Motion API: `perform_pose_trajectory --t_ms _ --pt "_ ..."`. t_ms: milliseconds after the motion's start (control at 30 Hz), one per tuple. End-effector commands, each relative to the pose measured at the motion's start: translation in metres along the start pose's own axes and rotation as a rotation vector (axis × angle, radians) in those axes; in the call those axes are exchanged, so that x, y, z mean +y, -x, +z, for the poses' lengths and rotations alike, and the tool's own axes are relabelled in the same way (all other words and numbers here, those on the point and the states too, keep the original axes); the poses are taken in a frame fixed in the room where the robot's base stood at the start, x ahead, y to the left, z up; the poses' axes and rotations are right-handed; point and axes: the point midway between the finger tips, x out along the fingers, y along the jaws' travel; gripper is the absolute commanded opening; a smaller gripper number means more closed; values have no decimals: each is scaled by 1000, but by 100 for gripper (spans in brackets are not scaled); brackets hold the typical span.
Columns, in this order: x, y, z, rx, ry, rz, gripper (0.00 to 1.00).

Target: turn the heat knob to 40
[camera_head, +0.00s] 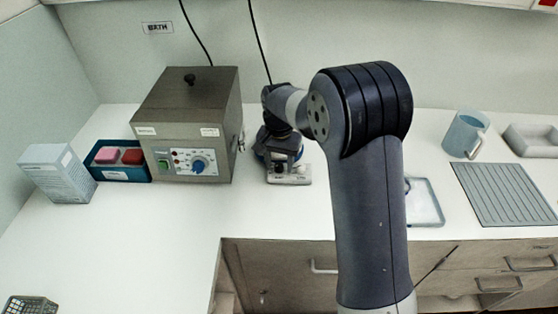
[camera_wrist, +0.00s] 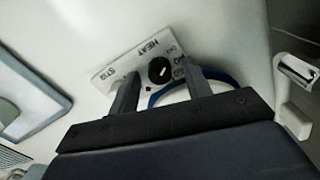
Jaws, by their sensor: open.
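The heat knob (camera_wrist: 160,70) is a round black knob with a white pointer line, on a white panel (camera_wrist: 100,73) marked HEAT and STIR in the wrist view. My gripper (camera_wrist: 161,77) is open, its two fingers appearing on either side of the heat knob. I cannot tell whether they touch it. The scale numbers are too small to read, and the left finger covers part of the panel near STIR. In the head view the stirrer unit (camera_head: 290,179) stands on the counter, largely behind my gripper (camera_head: 284,152).
A grey bath box (camera_head: 188,110) with a blue knob (camera_head: 198,167) stands left of the stirrer. Left of it are a blue tray (camera_head: 122,174) and a white carton (camera_head: 58,178). A jug (camera_head: 464,136), a ribbed mat (camera_head: 502,194) and a shallow tray (camera_head: 424,203) lie right.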

Motion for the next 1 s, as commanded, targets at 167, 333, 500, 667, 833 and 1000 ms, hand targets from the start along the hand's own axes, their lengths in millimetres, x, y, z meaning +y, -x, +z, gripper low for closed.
perform_pose_trajectory --t_ms 167,333,500,667,833,1000 --pt "0 0 0 0 0 0 45" --pt "0 0 0 0 0 0 31" --pt "0 0 0 0 0 0 17" --pt "0 0 0 0 0 0 4" --pt "0 0 0 0 -6 0 2" --pt "0 0 0 0 -48 0 2"
